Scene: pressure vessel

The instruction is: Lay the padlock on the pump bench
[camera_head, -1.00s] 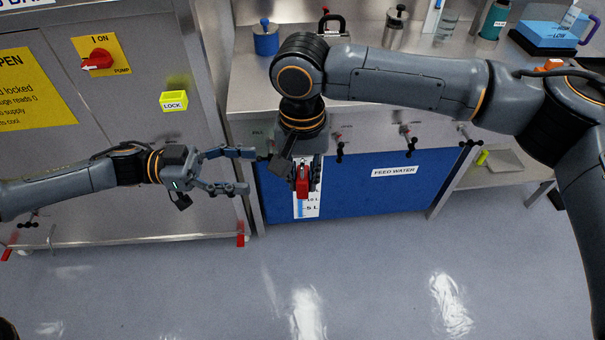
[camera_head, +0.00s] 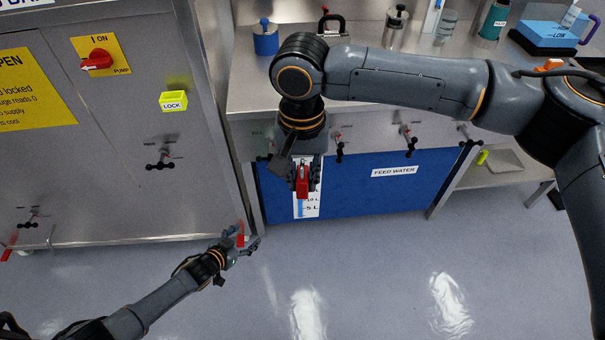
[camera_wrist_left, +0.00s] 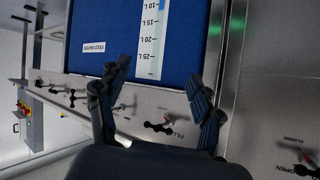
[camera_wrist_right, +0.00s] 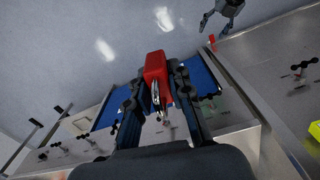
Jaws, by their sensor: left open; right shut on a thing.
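The padlock (camera_head: 302,180) has a red body and hangs below my right gripper (camera_head: 302,168), in front of the blue feed water panel. In the right wrist view the padlock (camera_wrist_right: 157,72) sits between the fingers of my right gripper (camera_wrist_right: 158,85), which is shut on it; its silver shackle points back toward the palm. The pump bench (camera_head: 265,90) has a steel top behind and above the padlock. My left gripper (camera_head: 243,246) is open and empty, low beside the cabinet's bottom corner; its spread fingers also show in the left wrist view (camera_wrist_left: 158,100).
A blue canister (camera_head: 265,38), a black-handled item (camera_head: 331,22) and a steel cylinder (camera_head: 395,28) stand at the bench's back. Black valve handles (camera_head: 410,145) stick out from the bench front. A grey cabinet (camera_head: 120,125) with a yellow LOCK box (camera_head: 173,101) stands left.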

